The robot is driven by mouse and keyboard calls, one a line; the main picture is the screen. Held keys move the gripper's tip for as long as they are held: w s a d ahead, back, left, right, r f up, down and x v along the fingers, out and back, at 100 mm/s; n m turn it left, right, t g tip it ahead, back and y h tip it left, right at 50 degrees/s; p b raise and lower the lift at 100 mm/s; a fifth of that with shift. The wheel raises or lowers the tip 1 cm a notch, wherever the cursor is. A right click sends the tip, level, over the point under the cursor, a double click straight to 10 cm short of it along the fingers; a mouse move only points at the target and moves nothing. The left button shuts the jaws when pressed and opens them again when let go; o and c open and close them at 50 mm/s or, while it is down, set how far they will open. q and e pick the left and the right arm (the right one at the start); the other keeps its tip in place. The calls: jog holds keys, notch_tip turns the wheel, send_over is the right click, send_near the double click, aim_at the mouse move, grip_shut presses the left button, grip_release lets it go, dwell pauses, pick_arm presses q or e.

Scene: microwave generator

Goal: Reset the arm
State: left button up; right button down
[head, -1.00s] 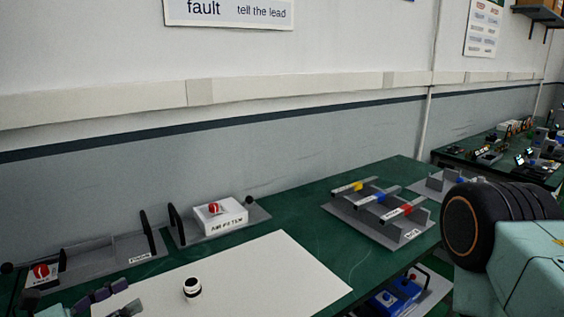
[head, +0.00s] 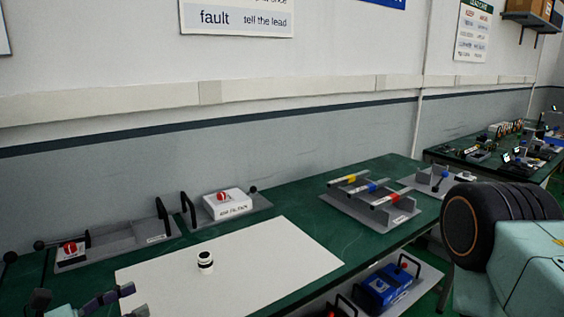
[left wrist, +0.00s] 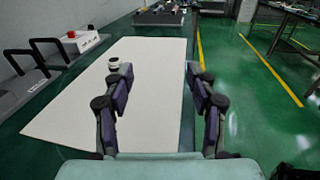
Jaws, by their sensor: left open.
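My left gripper (head: 85,305) shows at the bottom left of the head view, cut off by the frame edge. In the left wrist view its two fingers (left wrist: 160,80) are spread wide apart with nothing between them. They are over the white sheet (left wrist: 150,125) on the green table. A small white cylinder with a black band (head: 205,262) stands upright on the sheet; in the left wrist view it is just beyond the left fingertip. My right gripper is out of view; a teal and black part of mine fills the right of the head view.
Grey trays with black handles stand along the back; one has a red knob (head: 70,248), another holds a white box with a red button (head: 225,203). A rack with yellow, blue and red bars (head: 370,200) stands at right. A blue box (head: 382,292) sits on a lower shelf.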

pick_arm(q)
jog(key=s+d+f+m+g+y, duration=0.1)
jog(key=s+d+f+m+g, duration=0.35)
jog(key=s+f, duration=0.2)
jog(key=s+d+f+m+g+y, duration=0.1)
jog(key=s+d+f+m+g, duration=0.2)
jog(key=s+d+f+g, duration=0.25)
jog(key=s+a+f+m+g+y, duration=0.1)
jog(key=s+a+f+m+y, duration=0.1)
jog(key=s+f+m+y, duration=0.55)
jog(key=s+a+f+m+g+y, duration=0.2)
jog(key=s+f+m+y, duration=0.15)
jog(key=s+m, duration=0.7)
notch_tip(320, 180, down, 12)
jog(key=w+b, duration=0.1)
jog(key=b, duration=1.1)
jog(key=shift+w+f+m+t+h, duration=0.15)
jog(key=shift+w+m+t+h, duration=0.15)
jog(key=shift+w+m, duration=0.15)
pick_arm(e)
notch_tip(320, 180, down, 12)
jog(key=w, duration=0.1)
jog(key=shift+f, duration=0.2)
pick_arm(q)
jog(key=shift+s, duration=0.2)
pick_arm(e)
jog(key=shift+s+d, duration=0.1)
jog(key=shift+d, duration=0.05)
